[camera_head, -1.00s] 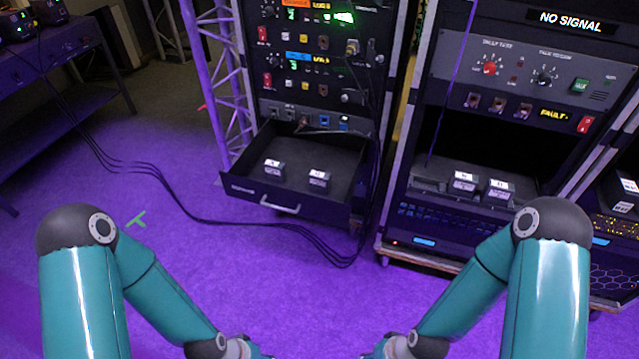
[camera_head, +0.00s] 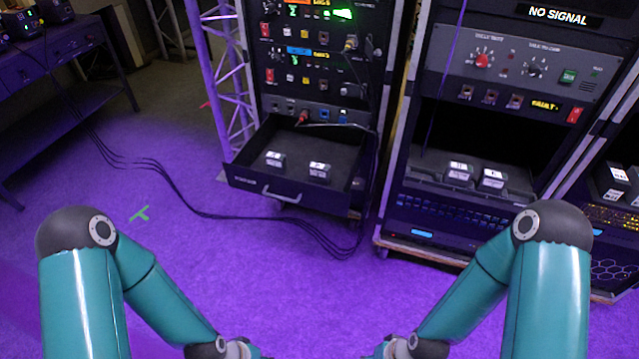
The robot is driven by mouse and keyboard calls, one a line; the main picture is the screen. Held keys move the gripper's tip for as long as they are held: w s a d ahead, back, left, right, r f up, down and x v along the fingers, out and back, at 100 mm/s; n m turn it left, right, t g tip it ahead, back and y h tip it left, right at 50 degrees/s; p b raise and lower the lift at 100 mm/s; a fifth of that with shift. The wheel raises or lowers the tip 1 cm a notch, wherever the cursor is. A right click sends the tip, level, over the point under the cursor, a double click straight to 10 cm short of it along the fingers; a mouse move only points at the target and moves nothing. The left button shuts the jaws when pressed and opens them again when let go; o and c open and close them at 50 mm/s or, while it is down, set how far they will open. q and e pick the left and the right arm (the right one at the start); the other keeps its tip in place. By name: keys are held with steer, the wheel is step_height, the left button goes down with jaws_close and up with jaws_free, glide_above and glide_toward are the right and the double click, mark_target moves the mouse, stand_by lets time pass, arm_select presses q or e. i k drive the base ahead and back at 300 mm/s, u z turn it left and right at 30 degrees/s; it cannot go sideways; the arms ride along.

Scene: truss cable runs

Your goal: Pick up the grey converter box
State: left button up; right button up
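Several small dark grey boxes with white labels are in view, and I cannot tell which is the converter box. A left box (camera_head: 275,161) and a right box (camera_head: 319,172) lie in the open drawer (camera_head: 262,193) of the middle rack. Two more, a left one (camera_head: 459,173) and a right one (camera_head: 492,180), sit side by side on the right rack's shelf. Others (camera_head: 613,183) show at the far right edge. Both my arms reach down to the bottom edge of the picture, well short of the boxes. My grippers are cut off below the frame.
The purple-lit floor ahead is mostly clear. Black cables (camera_head: 205,214) run across it from the left bench (camera_head: 62,65) to the middle rack. A truss upright (camera_head: 222,90) stands left of the drawer. The right rack (camera_head: 515,70) stands on a low base.

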mark_target(318, 173)
steer(key=k, duration=1.1)
steer(key=u, duration=0.35)
steer(key=i, duration=0.6)
steer(key=u, duration=0.85)
steer(key=i, duration=0.95)
steer(key=z, duration=0.35)
steer(key=i, duration=1)
steer(key=z, duration=0.8)
steer(key=k, duration=0.8)
steer(key=z, duration=0.15)
steer(key=i, duration=0.6)
steer(key=z, duration=0.05)
